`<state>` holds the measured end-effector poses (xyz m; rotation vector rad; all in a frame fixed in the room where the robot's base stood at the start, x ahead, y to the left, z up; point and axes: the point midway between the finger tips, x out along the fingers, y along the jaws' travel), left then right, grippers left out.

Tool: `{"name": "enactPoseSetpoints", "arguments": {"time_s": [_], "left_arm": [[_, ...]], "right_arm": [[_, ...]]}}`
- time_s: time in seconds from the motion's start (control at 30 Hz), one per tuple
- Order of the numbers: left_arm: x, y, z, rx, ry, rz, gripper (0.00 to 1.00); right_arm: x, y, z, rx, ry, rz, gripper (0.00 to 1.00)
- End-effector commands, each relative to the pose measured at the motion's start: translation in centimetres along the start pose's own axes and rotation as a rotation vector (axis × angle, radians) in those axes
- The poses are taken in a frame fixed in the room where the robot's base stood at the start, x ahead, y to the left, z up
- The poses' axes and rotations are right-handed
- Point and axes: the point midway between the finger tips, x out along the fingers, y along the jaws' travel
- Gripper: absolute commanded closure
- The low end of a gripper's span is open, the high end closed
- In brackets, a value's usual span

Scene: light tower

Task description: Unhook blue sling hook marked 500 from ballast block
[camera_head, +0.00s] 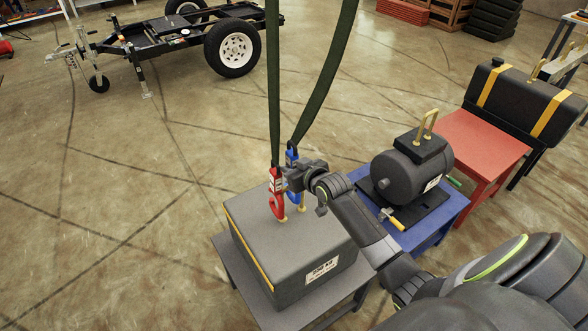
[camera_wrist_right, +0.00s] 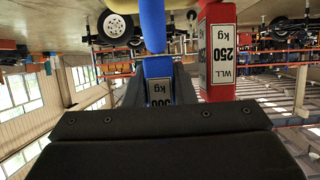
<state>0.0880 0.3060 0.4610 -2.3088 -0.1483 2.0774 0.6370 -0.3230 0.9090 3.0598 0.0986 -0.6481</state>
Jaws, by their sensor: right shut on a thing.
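The blue sling hook (camera_head: 292,156) hangs on a dark green strap above the ballast block (camera_head: 290,240). My right gripper (camera_head: 288,178) is shut on it; in the right wrist view the gripper (camera_wrist_right: 160,85) has dark fingers on both sides of the blue hook (camera_wrist_right: 154,25), whose white label reads upside down and is partly covered. The blue hook's lower end is by a yellow eye on the block's top; I cannot tell if it is through the eye. The red hook (camera_head: 275,192), marked 250 in the wrist view (camera_wrist_right: 220,50), is close beside it at a second yellow eye. My left gripper is out of view.
The block stands on a grey table (camera_head: 232,262). A blue table (camera_head: 440,215) with a black cylindrical machine (camera_head: 412,170) is close on the right, and a red table (camera_head: 475,140) with a black tank (camera_head: 525,100) is beyond.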

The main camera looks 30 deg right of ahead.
Motion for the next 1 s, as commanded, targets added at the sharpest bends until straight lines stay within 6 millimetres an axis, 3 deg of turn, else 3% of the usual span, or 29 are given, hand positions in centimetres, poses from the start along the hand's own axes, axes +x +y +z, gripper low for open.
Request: {"name": "enactPoseSetpoints", "arguments": {"time_s": [0.6,1.0], "left_arm": [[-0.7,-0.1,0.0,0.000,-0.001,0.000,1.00],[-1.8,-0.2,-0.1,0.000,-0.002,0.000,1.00]], "right_arm": [[-0.1,-0.1,-0.6,-0.001,0.007,-0.001,1.00],[-1.7,-0.1,0.2,-0.002,0.008,-0.001,1.00]]}}
